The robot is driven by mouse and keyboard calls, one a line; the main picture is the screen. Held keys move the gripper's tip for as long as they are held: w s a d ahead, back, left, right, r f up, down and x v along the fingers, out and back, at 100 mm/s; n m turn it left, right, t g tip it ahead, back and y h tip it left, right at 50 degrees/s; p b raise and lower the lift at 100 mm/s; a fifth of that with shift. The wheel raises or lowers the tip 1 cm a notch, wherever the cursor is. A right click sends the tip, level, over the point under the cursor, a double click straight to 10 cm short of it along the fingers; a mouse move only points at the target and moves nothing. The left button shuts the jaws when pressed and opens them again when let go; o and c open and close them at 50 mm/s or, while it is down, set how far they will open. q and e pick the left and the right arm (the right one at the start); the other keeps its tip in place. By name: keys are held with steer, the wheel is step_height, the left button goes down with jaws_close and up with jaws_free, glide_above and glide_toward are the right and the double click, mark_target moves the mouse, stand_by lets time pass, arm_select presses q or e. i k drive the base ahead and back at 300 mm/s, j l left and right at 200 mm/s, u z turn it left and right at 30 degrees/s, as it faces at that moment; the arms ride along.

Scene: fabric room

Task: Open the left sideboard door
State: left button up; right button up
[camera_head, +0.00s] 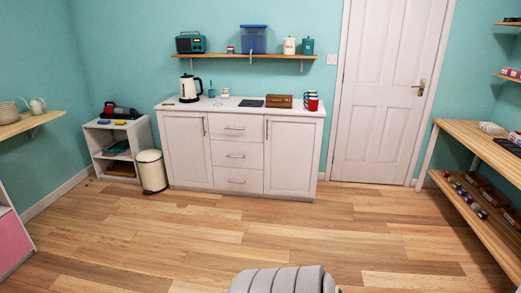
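The white sideboard (235,183) stands against the far wall, a good stretch of floor away from me. Its left door (187,151) is shut, with a thin vertical handle (204,126) near the door's right edge. Its right door (290,157) is also shut, with a handle near its left edge. Three drawers (236,153) with horizontal handles sit between the doors, all closed. Neither of my grippers shows in the head view.
A white pedal bin (151,171) stands just left of the sideboard, close to the left door. A small white shelf unit (116,151) is beyond it. Wooden floor (235,240) ahead is clear. A wooden workbench (480,150) lines the right wall. A kettle (190,88) stands on the sideboard.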

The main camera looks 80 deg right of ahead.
mark_target(185, 138)
steer(key=z, duration=2)
steer(key=u, duration=0.3)
steer(key=i, duration=2.25)
